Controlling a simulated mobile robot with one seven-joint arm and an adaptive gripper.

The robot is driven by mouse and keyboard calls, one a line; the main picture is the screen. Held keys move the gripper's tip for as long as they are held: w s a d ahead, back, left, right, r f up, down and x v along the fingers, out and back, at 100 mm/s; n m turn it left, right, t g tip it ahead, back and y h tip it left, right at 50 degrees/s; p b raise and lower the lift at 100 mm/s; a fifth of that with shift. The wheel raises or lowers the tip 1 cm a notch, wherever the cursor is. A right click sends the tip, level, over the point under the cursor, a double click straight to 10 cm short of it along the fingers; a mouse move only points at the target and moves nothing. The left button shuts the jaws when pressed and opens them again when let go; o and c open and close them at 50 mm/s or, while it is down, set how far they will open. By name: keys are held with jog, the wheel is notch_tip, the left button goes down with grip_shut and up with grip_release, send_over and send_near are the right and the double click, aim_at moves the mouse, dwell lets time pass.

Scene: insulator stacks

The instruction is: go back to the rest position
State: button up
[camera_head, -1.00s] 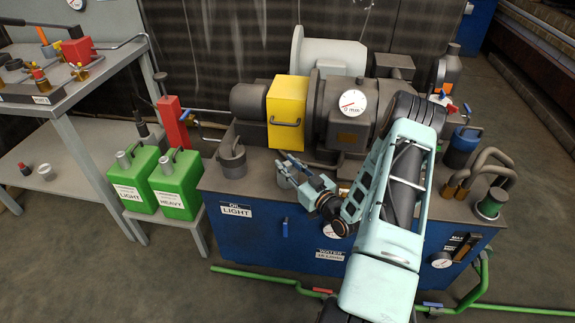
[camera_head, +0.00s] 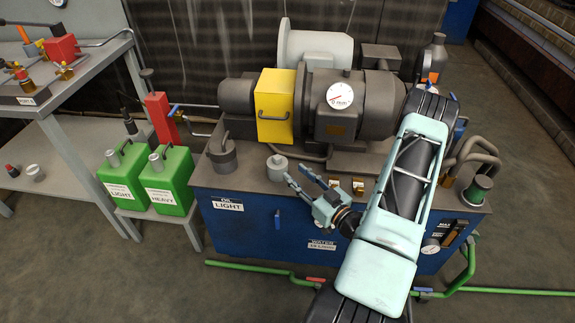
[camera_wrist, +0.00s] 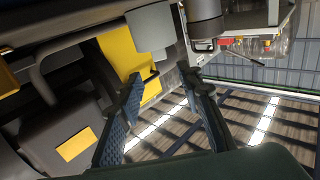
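My gripper (camera_head: 298,175) is in the head view in front of the blue machine base (camera_head: 250,240), over its front edge. My arm covers the right part of the machine in the head view. A small grey capped pot (camera_head: 277,167) stands on the base top just beyond the fingertips, apart from them.
A yellow box (camera_head: 277,105) and a dial gauge (camera_head: 340,95) are on the grey machine behind. Green cans (camera_head: 168,185) stand on a low stand at left, beside a grey workbench (camera_head: 60,100). Green pipes (camera_head: 250,267) run along the floor in front.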

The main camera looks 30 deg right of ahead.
jog(key=shift+s+d, duration=0.15)
jog(key=shift+s, duration=0.65)
